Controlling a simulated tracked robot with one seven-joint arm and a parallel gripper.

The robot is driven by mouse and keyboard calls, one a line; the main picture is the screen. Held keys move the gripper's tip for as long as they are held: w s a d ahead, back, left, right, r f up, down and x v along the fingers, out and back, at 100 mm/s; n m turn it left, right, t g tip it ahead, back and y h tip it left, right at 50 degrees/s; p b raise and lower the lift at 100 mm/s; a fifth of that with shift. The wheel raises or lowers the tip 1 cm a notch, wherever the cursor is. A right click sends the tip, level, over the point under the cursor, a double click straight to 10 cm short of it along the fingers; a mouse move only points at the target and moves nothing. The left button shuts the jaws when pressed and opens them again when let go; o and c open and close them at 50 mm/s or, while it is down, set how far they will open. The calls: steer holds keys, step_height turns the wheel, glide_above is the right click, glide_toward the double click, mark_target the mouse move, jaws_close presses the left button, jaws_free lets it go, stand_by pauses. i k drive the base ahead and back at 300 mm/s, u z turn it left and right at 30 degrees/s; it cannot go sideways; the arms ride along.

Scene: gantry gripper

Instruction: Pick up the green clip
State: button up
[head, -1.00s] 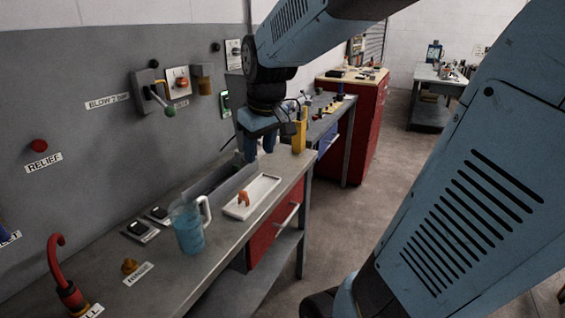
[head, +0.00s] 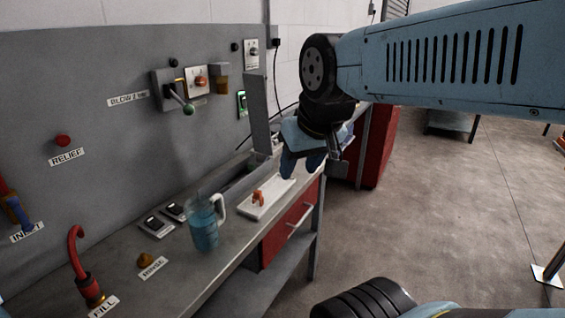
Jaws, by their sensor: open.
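I cannot make out a green clip in the head view. A small orange clip-like piece (head: 258,198) stands on a white tray (head: 283,190) on the workbench. My gripper (head: 301,170) is open, pointing down over the far right end of the tray. Its fingers hide that end and part of the bench behind. Nothing shows between the fingers, and I cannot tell their exact height above the tray.
A jug of blue liquid (head: 203,228) stands left of the tray. A grey upright plate (head: 258,115) rises behind a trough. A lever with a green knob (head: 188,109) juts from the wall panel. A red hooked hose (head: 76,250) stands at front left. Open floor lies right.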

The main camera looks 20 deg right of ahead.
mark_target(252, 167)
steer(key=z, duration=0.95)
steer(key=k, duration=0.9)
steer(key=u, duration=0.7)
steer(key=i, duration=1)
steer(key=z, duration=0.05)
